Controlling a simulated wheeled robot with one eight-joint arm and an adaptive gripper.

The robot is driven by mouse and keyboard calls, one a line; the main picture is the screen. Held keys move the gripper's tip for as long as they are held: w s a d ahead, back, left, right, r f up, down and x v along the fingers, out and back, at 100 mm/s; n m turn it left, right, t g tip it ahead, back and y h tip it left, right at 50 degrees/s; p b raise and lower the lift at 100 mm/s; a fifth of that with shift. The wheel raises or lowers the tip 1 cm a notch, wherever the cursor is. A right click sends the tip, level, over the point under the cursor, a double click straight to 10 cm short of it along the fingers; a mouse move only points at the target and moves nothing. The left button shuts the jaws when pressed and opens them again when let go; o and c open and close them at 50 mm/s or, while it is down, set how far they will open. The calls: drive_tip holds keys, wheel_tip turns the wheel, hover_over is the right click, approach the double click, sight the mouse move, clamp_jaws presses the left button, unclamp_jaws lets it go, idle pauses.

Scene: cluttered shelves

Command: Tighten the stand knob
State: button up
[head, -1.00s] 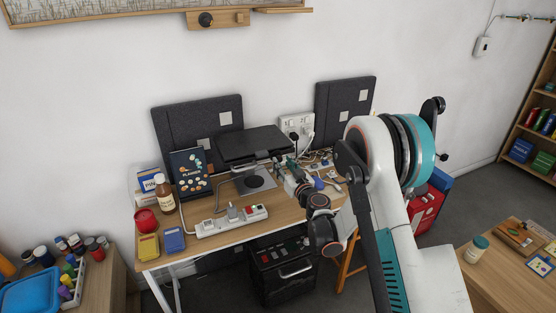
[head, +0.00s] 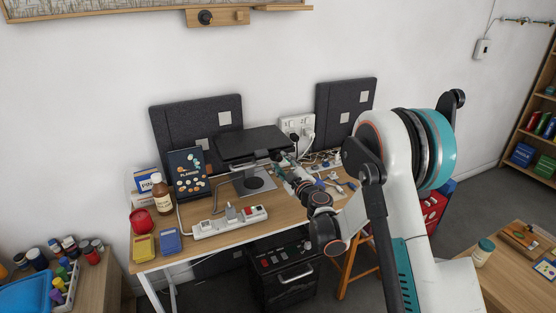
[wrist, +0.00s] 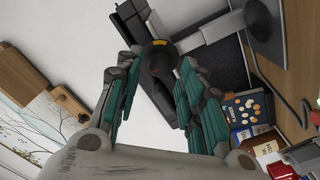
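The stand (head: 242,187) is on the desk, with a grey base plate and a flat black panel (head: 252,143) on top. In the wrist view the stand knob (wrist: 160,58) is round and black with a short yellow mark. My gripper (wrist: 161,64) has its teal-padded fingers apart, with the knob between the fingertips. I cannot tell whether the pads touch it. In the head view my gripper (head: 283,161) is at the right side of the stand, just below the panel. The knob cannot be made out there.
A white power strip (head: 230,221) lies at the desk's front. A planner box (head: 188,174), a brown bottle (head: 161,193) and a red container (head: 143,221) are on the left. Cables and small items (head: 325,165) lie right of my gripper. Grey boards (head: 345,112) stand behind.

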sight(278, 157)
drive_tip(key=shift+w, duration=0.15)
drive_tip(key=shift+x, duration=1.1)
drive_tip(key=shift+c, duration=0.3)
drive_tip(key=c, duration=0.7)
